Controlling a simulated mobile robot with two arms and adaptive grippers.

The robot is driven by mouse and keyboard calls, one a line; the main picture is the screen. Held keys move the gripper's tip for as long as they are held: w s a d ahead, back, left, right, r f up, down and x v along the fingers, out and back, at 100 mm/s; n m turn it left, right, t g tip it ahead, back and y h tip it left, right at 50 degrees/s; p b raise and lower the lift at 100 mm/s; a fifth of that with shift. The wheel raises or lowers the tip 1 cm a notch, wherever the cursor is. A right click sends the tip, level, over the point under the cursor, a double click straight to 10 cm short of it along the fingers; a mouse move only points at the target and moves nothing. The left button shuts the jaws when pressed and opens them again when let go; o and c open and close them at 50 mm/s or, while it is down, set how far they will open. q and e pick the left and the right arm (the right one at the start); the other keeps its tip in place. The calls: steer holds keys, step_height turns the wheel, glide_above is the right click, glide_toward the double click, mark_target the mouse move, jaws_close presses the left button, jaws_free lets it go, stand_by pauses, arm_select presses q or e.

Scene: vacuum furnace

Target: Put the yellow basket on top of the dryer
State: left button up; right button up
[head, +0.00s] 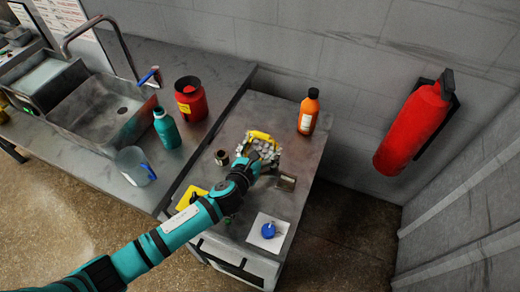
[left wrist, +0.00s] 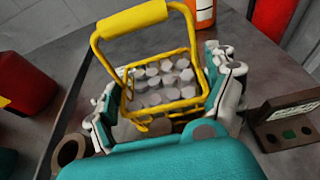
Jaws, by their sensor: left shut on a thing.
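The yellow basket (head: 263,136) has a thick yellow handle and holds several grey pieces. It is over the metal-topped cabinet (head: 310,172). In the left wrist view the basket (left wrist: 190,104) sits between the two fingers of my left gripper (left wrist: 165,105). The gripper (head: 258,157) is shut on the basket, one finger at each side. I cannot tell whether the basket's bottom touches the top surface. I cannot tell for sure which thing is the dryer. My right gripper is not in view.
An orange bottle (head: 308,112) stands behind the basket. A small dark cup (head: 222,158), a small dark bracket (head: 287,182) and a blue knob on a white square (head: 268,230) are nearby. The left counter holds a red container (head: 191,100), teal bottle (head: 166,128) and jug (head: 134,166).

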arm_select(q)
steer(key=o, duration=1.4)
steer(key=shift+o, duration=0.4)
steer(key=shift+f, duration=0.1)
steer(key=v, duration=1.2)
steer(key=shift+s, duration=0.1)
